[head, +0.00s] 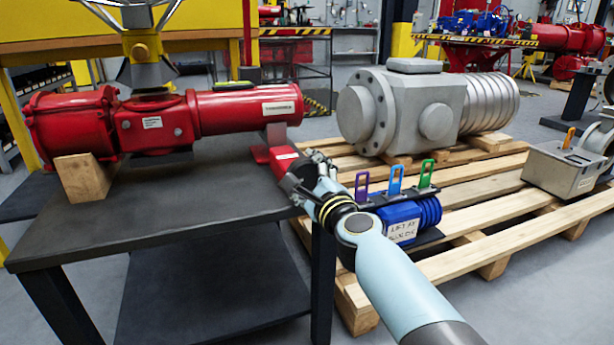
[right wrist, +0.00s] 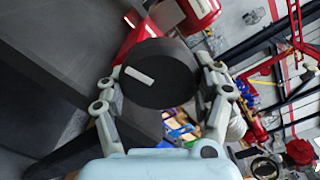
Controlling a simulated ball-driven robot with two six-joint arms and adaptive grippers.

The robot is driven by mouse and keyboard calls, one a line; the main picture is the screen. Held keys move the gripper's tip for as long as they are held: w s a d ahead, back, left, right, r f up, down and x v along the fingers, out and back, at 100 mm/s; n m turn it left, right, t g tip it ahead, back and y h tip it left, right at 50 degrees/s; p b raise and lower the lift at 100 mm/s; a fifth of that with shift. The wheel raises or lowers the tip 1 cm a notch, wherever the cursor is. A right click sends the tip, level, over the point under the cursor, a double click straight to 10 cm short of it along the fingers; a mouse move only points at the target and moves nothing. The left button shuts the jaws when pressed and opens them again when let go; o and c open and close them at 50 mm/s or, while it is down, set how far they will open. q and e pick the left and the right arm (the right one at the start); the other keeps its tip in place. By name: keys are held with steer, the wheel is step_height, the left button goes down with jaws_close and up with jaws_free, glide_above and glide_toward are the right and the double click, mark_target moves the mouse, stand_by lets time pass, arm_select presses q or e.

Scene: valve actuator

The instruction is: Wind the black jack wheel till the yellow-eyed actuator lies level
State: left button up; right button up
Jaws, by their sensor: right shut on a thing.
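The red actuator (head: 150,125) lies along the dark table at the left of the head view. A small yellow piece (head: 237,86) shows on top of it. Its left end rests on a wooden block (head: 88,177) and its right end is over a red jack (head: 275,158). I cannot tell exactly how far it tilts. The black jack wheel (right wrist: 160,75), a dark disc with a white label, is between the fingers of my right gripper (head: 297,182) in the right wrist view. That gripper is shut on the wheel at the table's right edge. My left gripper is out of view.
A wooden pallet (head: 470,190) right of the table bears a large grey gearbox (head: 410,110), a blue cylinder (head: 410,215) with coloured tags, and a grey box (head: 570,168). My right arm passes over its front corner. The table's front part (head: 150,220) is clear.

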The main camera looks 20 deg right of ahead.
steer(key=o, duration=1.2)
steer(key=shift+s, duration=0.15)
steer(key=s, duration=1.1)
steer(key=shift+s+d, duration=0.25)
steer(key=shift+s, duration=0.1)
